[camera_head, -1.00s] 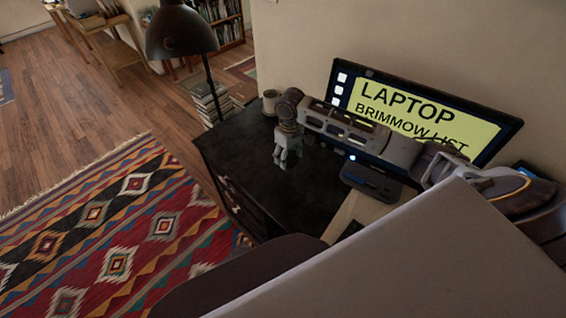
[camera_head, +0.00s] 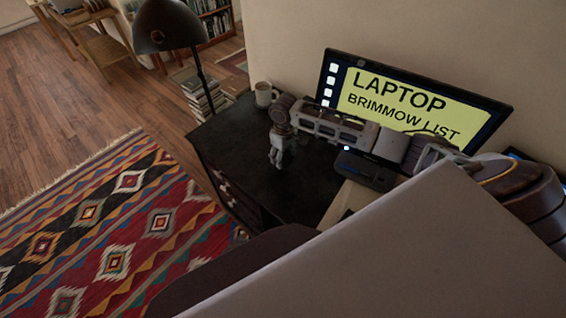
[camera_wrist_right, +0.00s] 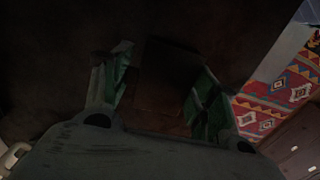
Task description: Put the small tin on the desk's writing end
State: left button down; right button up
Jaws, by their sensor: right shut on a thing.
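My right gripper (camera_head: 277,155) points down over the black desk (camera_head: 305,187), left of the screen. In the right wrist view its two fingers (camera_wrist_right: 155,90) stand on either side of a dark brown, box-like thing, which I take to be the small tin (camera_wrist_right: 167,75). The picture there is very dark, so its edges are hard to make out. In the head view the tin cannot be made out at the fingers. My left gripper is not in view.
A screen reading "LAPTOP BRIMMOW LIST" (camera_head: 410,103) stands at the back, with a dark blue device (camera_head: 367,170) before it. A pale mug (camera_head: 265,93) is at the desk's far end. A black lamp (camera_head: 170,27) and stacked books (camera_head: 198,97) are beyond. The near desktop looks bare.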

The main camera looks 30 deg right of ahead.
jog(key=shift+f, duration=0.6)
jog(key=shift+f, duration=1.9)
jog(key=o, duration=1.1)
jog(key=shift+f, duration=0.1)
notch_tip(320, 180, up, 12)
jog(key=shift+r, duration=0.15)
